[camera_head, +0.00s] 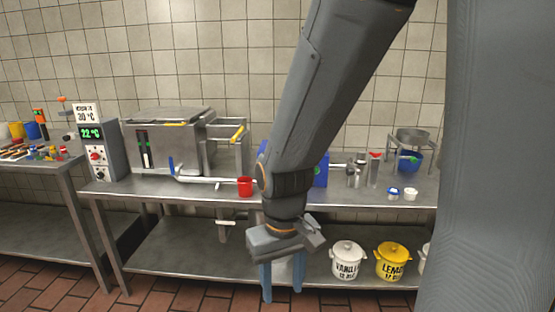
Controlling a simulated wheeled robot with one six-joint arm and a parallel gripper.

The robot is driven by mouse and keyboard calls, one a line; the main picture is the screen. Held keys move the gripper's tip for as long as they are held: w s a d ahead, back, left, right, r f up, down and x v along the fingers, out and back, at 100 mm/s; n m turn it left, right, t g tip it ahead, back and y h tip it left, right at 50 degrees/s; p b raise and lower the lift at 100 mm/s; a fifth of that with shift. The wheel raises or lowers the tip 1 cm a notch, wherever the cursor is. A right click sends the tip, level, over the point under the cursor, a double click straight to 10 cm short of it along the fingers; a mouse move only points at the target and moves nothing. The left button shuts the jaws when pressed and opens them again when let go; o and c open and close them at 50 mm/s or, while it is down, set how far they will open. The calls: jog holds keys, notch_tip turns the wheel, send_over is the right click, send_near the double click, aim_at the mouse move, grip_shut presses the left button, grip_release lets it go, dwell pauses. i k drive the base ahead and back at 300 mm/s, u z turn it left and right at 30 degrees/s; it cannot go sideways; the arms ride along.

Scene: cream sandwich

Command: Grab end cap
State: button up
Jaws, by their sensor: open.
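My gripper (283,284) hangs pointing down at the lower middle, in front of the steel table. Its two blue fingers are apart with nothing seen between them. I cannot tell for certain which thing is the end cap. Small candidates on the table are a blue-and-white piece (393,192) and a white piece (410,194) at the right. My gripper is left of these, lower and apart from them. My arm hides the middle of the table and part of a blue box (320,172).
White (347,262) and yellow (391,260) pots stand low at the right. A side table (40,165) holds colored parts.

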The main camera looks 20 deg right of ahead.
aim_at(361, 154)
jog(key=z, duration=1.6)
jog(key=i, duration=1.25)
jog(key=u, duration=0.6)
